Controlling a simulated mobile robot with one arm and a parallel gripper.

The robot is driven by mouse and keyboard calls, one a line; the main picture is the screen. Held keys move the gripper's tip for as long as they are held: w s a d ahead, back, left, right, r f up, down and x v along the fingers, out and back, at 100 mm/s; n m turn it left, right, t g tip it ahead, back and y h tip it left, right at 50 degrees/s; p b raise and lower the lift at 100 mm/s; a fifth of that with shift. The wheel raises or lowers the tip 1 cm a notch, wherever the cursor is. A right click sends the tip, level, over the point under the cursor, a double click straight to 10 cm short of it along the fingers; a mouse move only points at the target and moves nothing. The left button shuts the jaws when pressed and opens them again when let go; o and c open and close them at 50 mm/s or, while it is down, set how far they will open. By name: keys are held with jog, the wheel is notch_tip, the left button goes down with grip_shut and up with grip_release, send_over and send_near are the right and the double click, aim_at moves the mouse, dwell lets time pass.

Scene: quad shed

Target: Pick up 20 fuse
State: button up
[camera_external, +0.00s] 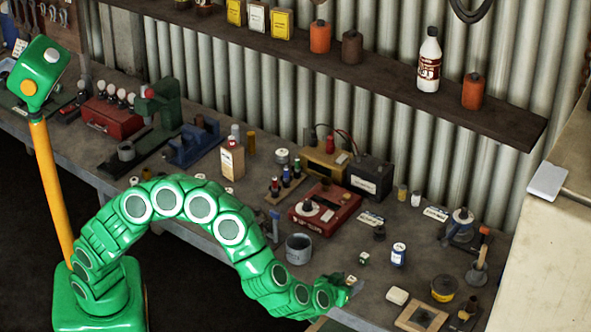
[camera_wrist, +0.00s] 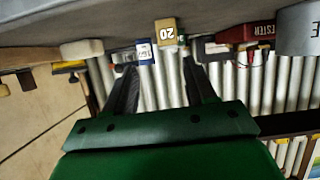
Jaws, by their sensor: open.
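The 20 fuse (camera_wrist: 167,32) is a small tan block with a white "20" that reads upside down in the wrist view. It stands on the bench just beyond my gripper (camera_wrist: 163,78), roughly in line with the gap between the fingers. The fingers are apart with nothing between them. In the external view my gripper (camera_external: 356,288) is low over the bench's front edge, close to a small pale-labelled block (camera_external: 351,280) that seems to be this fuse, partly hidden by the gripper.
A small green block (camera_external: 364,258) and a blue-and-white can (camera_external: 398,254) stand behind. A grey cup (camera_external: 299,248) and red tester (camera_external: 325,207) stand to the left.

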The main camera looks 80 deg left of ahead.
aim_at(352, 278)
jog(key=shift+s+a+f, duration=0.1)
jog(key=shift+a+f, duration=0.2)
jog(key=shift+f, duration=0.05)
jog(key=shift+x, duration=1.1)
jog(key=w+a+f, duration=0.2)
jog(key=a, duration=0.1)
jog(key=shift+a+f, duration=0.1)
jog(key=shift+w+a+f, duration=0.15)
jog(key=shift+w+a, duration=0.15)
jog(key=shift+w, duration=0.05)
grip_shut()
